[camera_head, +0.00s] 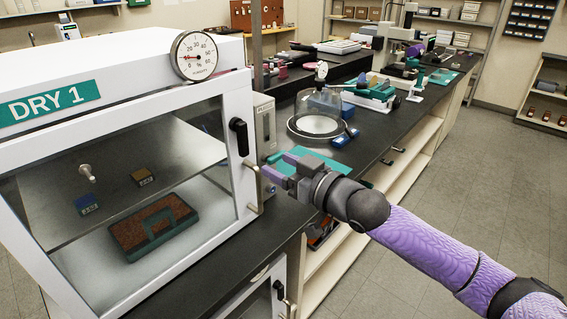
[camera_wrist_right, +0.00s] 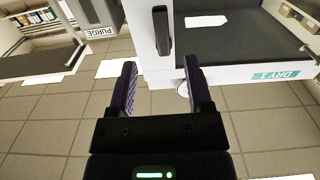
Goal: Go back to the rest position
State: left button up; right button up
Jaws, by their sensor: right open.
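My right gripper (camera_head: 281,171) reaches in from the right in the head view, in front of the dry cabinet's handle side. Its two purple fingers are apart with nothing between them, and they also show open and empty in the right wrist view (camera_wrist_right: 160,85). The white cabinet marked DRY 1 (camera_head: 120,107) stands at the left, its glass door looking closed. Its black handle (camera_head: 239,136) is just left of the fingers; I cannot tell whether they touch the door frame. My left gripper is not in view.
Inside the cabinet are a shelf with small blue (camera_head: 87,205) and brown (camera_head: 142,177) boxes and a green-framed tray (camera_head: 152,226) below. A round gauge (camera_head: 194,55) sits on top. A glass bell jar (camera_head: 318,108) and teal mat (camera_head: 318,163) occupy the black bench. The floor (camera_head: 440,200) at right is open.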

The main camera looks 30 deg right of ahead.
jog(key=shift+s, duration=0.2)
jog(key=s+d+f+m+g+h, duration=0.1)
jog(key=d+f+h, duration=0.15)
jog(key=f, duration=0.65)
jog(key=d+f+m+g+h, duration=0.2)
jog(key=d+f, duration=0.1)
jog(key=f, duration=0.6)
jog(key=s+f+g+h+b, duration=0.15)
jog(key=s+f+g, duration=0.45)
jog(key=f, duration=1)
jog(key=s+a+f+g+h, duration=0.1)
jog(key=s+a+f+g, duration=0.15)
jog(key=s+f, duration=1.15)
jog(key=s+a+f+g, duration=0.2)
jog(key=s+a, duration=0.1)
jog(key=s, duration=0.7)
jog(key=s+a+f+n+g, duration=0.1)
jog(key=s+a, duration=0.3)
jog(key=s, duration=0.6)
jog(key=shift+s+f+g+y+b, duration=0.2)
jog(key=shift+f+g+y+b, duration=0.15)
jog(key=shift+f+g, duration=0.4)
